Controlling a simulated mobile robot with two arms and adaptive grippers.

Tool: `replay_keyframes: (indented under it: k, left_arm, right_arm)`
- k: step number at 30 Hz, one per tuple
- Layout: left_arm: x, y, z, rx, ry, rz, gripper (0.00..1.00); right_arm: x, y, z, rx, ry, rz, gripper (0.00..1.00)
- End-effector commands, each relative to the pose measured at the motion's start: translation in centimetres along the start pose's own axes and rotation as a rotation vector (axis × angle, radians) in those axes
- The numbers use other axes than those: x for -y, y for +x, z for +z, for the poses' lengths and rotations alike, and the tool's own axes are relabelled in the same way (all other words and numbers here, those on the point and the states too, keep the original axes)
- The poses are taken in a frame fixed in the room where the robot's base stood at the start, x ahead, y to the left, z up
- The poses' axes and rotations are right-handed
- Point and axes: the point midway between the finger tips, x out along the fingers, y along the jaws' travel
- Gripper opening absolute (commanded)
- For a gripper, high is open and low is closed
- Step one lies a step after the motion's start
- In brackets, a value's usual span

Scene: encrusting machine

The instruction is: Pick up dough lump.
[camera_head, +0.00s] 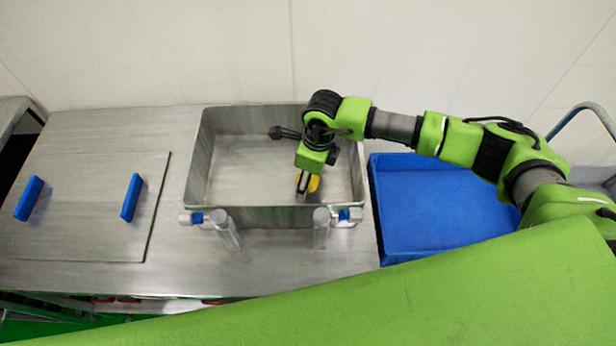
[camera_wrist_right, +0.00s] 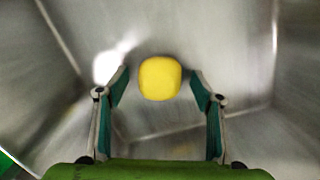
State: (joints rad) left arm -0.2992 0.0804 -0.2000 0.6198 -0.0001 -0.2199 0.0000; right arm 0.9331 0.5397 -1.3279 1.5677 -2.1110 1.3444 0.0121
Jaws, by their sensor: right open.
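The dough lump (camera_wrist_right: 160,79) is yellow and rounded. It lies inside the metal basin (camera_head: 222,180), in the right part near the front wall, and shows in the head view (camera_head: 314,184) partly hidden behind my right gripper (camera_head: 303,190). In the right wrist view my right gripper (camera_wrist_right: 160,85) is open, with one finger on each side of the lump and a gap on both sides. The lump sits a little beyond the fingertips in that picture. I cannot tell the exact height of the fingers above it. My left gripper is not in view.
A blue crate (camera_head: 430,210) is to the right. A flat metal lid with blue handles (camera_head: 130,198) lies to the left. The basin's walls surround my right gripper closely at the front and right.

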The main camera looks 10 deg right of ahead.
Motion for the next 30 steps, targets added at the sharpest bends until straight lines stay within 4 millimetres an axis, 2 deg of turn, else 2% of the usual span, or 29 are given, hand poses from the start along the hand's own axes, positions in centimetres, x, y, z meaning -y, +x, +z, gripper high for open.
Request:
replay_keyframes:
  k: [7, 12, 23, 26, 30]
  left_arm:
    - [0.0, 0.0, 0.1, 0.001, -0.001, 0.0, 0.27]
    - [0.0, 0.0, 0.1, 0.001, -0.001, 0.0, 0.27]
    - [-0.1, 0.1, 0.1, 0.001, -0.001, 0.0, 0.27]
    - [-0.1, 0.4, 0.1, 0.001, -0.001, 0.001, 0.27]
    - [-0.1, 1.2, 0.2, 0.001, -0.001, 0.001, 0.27]
  right_arm:
    - [0.0, 0.2, 0.0, 0.0, -0.001, 0.0, 0.61]
    - [0.0, 0.2, 0.0, 0.0, -0.001, 0.0, 0.17]
    - [0.0, 0.1, 0.1, 0.001, -0.001, -0.001, 0.17]
    - [0.1, -0.7, 0.2, 0.003, -0.001, -0.003, 0.17]
    - [0.2, -3.1, 0.5, 0.005, -0.002, -0.005, 0.17]
